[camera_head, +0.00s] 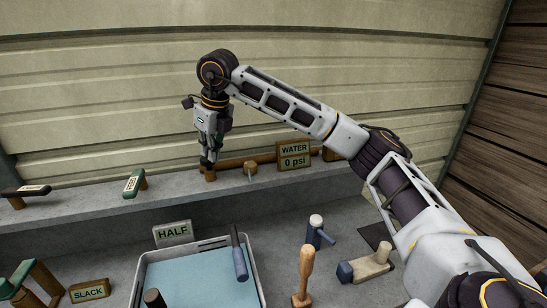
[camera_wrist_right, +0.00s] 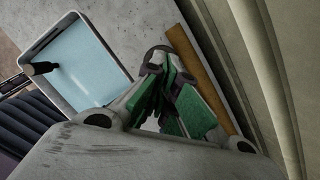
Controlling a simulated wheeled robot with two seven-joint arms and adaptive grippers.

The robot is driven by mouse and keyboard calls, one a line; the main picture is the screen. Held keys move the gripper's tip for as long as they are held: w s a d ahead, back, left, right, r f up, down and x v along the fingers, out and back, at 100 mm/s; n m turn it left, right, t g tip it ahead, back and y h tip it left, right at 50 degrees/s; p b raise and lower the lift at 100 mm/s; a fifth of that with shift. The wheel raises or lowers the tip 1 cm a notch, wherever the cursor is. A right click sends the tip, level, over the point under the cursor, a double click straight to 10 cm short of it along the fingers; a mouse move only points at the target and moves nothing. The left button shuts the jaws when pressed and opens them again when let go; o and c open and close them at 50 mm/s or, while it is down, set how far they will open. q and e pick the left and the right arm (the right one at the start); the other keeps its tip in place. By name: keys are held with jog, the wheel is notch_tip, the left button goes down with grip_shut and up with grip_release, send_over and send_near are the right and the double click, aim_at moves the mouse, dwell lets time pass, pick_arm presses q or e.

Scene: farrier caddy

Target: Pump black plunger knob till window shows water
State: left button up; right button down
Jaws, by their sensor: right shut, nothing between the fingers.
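A sign (camera_head: 294,155) on the back ledge reads "WATER 0 psi". It stands by a brown wooden bar (camera_head: 238,162) lying along the ledge, which also shows in the wrist view (camera_wrist_right: 200,75). My right gripper (camera_head: 209,163) points down, fingers shut and empty, at the left end of this bar, over a short brown post (camera_head: 210,174). Its green-padded fingers fill the middle of the wrist view (camera_wrist_right: 168,95). A dark rounded shape (camera_wrist_right: 157,50) shows at the fingertips; I cannot tell if it is the black plunger knob. Contact cannot be told. My left gripper is out of view.
Below are a blue-floored tray (camera_head: 190,270), a "HALF" sign (camera_head: 173,233), a "SLACK" sign (camera_head: 89,291) and several tools. The corrugated wall (camera_head: 110,80) is close behind.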

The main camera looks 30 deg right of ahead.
jog(key=shift+r+p, duration=1.1)
jog(key=shift+r, duration=0.6)
notch_tip(320, 180, up, 5)
jog(key=p, duration=0.3)
dwell(0.3)
dwell(0.4)
jog(key=v, duration=1.2)
dwell(0.6)
